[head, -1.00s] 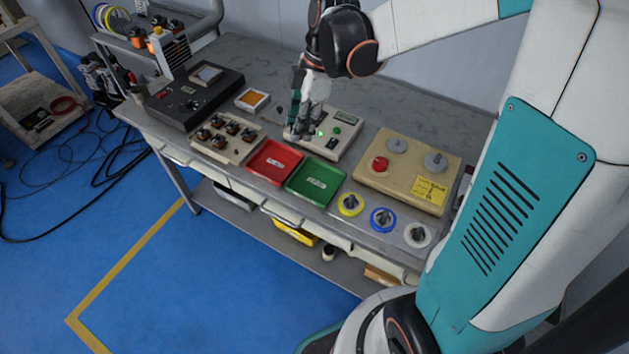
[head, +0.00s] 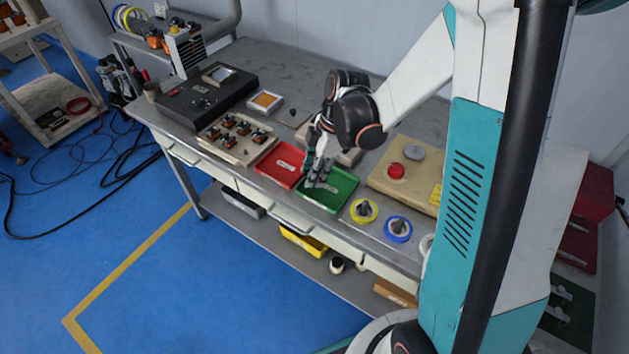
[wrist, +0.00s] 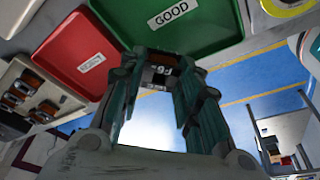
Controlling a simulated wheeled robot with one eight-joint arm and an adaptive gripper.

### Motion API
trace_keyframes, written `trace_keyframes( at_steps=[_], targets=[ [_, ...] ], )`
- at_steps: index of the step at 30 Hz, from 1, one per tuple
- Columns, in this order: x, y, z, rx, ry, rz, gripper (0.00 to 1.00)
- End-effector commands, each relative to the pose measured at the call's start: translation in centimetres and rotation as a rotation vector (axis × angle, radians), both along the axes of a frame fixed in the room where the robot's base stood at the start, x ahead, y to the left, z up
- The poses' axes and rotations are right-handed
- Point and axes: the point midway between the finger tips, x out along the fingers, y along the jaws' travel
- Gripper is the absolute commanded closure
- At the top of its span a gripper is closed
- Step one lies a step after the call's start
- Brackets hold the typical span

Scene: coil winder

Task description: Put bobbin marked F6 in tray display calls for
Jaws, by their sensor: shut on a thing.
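My gripper (head: 318,172) is shut on a dark bobbin with orange-brown parts (wrist: 160,72). The bobbin's white label is upside down in the wrist view and appears to read F6. In the head view my gripper is over the left part of the green tray (head: 340,203). The wrist view shows this tray (wrist: 205,38) marked GOOD, with the bobbin in front of its edge.
Several bobbins stand on a beige board (head: 237,137) left of the red tray. A beige box with a red button (head: 396,171) is to the right. Yellow (head: 363,211) and blue (head: 398,229) ringed spools lie at the front edge. A black unit (head: 207,98) sits at the back left.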

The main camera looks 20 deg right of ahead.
Motion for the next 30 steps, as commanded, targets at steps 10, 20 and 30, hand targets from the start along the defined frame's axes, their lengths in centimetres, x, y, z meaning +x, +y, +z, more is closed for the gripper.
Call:
trace_keyframes(
  at_steps=[10, 20, 30],
  targets=[
    [0.0, 0.0, -3.3, 0.000, 0.000, 0.000, 0.96],
    [0.0, 0.0, -3.5, 0.000, 0.000, 0.000, 0.55],
    [0.0, 0.0, -3.5, 0.000, 0.000, 0.000, 0.49]
  ],
)
